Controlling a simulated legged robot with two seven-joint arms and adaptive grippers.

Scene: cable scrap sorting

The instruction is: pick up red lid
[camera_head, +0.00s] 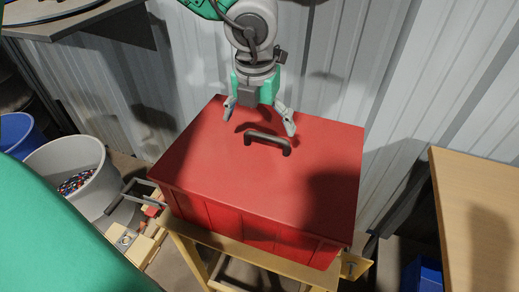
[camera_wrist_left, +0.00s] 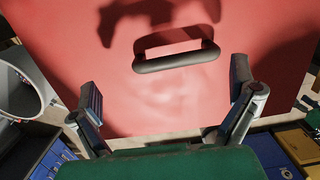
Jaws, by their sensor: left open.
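The red lid (camera_head: 215,165) is the flat top of a red box (camera_head: 240,222) in the head view. A dark bar handle (camera_head: 268,141) stands up near the lid's middle. My left gripper (camera_head: 261,118) is above the lid, just behind the handle in the picture, with its fingers spread and nothing between them. In the left wrist view the handle (camera_wrist_left: 176,57) lies beyond the two open fingertips, roughly centred between them, and the lid (camera_wrist_left: 165,100) fills the background. The gripper looks apart from the handle. My right gripper is not in view.
The box stands on a yellowish wooden stand (camera_head: 195,262). A grey bin (camera_head: 97,180) with small bits and a blue bin (camera_head: 18,132) are at left. A wooden table (camera_head: 485,210) is at right. A corrugated metal wall (camera_head: 340,60) rises close behind the box.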

